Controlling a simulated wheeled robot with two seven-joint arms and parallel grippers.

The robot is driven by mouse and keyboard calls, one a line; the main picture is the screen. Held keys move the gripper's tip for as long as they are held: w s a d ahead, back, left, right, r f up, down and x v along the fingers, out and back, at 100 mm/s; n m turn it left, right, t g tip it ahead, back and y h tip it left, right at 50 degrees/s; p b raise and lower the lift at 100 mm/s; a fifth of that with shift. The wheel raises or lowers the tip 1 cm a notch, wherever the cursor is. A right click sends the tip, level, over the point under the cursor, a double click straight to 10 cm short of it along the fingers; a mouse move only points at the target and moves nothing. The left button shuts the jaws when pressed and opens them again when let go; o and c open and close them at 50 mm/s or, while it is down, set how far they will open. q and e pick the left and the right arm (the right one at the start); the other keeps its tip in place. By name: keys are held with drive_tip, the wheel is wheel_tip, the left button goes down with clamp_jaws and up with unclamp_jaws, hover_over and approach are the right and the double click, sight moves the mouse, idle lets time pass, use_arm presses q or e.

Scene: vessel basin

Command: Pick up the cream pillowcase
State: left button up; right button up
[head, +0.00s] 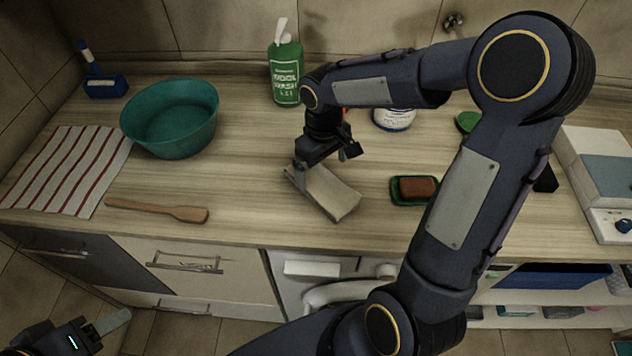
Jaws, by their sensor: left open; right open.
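The cream pillowcase (331,193) lies as a small folded bundle on the wooden counter, near the middle of the head view. My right gripper (326,158) is just above and behind it, pointing down, with its jaws open. I cannot tell whether the fingers touch the cloth; part of its far end is hidden by the gripper. My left gripper (100,330) is low at the bottom left, in front of the cabinets, open and away from the counter top.
A teal basin (171,118), striped towel (66,170) and wooden spatula (157,209) are on the left. A green wool wash bottle (285,72) stands behind. A soap dish (399,198) with brown soap (419,187) is right of the pillowcase. My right arm crosses the right side.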

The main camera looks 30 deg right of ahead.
sight(322, 179)
wheel_tip(322, 179, down, 5)
drive_tip(key=shift+a+r+p, duration=0.1)
drive_tip(key=shift+a+p, duration=0.05)
drive_tip(key=shift+p, duration=0.25)
drive_tip(key=c, duration=1.3)
drive_tip(key=shift+r, duration=0.15)
